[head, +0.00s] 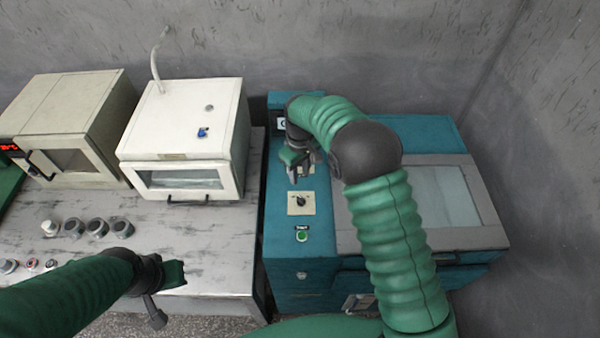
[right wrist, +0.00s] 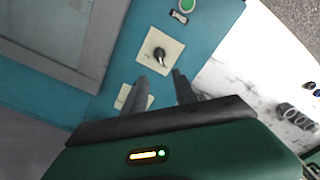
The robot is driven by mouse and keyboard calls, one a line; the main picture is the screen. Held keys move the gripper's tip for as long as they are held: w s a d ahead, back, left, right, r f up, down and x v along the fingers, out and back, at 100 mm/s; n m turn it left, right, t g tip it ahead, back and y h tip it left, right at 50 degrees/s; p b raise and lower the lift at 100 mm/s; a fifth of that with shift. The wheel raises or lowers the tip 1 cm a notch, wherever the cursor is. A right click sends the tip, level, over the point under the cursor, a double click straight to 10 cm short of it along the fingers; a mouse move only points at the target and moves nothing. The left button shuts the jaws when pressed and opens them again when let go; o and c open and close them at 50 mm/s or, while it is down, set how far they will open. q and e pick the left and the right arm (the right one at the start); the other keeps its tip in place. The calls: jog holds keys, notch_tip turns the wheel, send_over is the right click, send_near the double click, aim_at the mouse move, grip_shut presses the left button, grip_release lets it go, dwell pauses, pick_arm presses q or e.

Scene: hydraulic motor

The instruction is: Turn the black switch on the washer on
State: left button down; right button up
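The teal washer (head: 285,250) stands at the right in the head view. Its black switch (head: 301,201) is a small knob on a square beige plate on the top panel. The right wrist view shows the switch (right wrist: 159,54) and its plate (right wrist: 172,45) ahead of the fingers. My right gripper (head: 293,166) is above the panel, just behind the switch in the head view. Its two fingers (right wrist: 161,90) are apart with nothing between them, and do not appear to touch the knob. My left gripper (head: 165,290) is low at the left, its finger gap unclear.
A green button (head: 302,235) sits in front of the switch. Another beige plate (right wrist: 133,98) is partly hidden by a finger. A white box machine (head: 190,125) and a beige oven (head: 75,120) stand on the worn table (head: 215,240), with several knobs. Grey walls stand behind and right.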

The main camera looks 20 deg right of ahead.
notch_tip(320, 180, up, 8)
jog(key=p, duration=0.5)
jog(key=shift+p, duration=0.4)
jog(key=shift+d+r, duration=0.1)
jog(key=shift+r, duration=0.05)
notch_tip(320, 180, up, 17)
jog(key=b, duration=0.3)
jog(key=shift+f, duration=0.2)
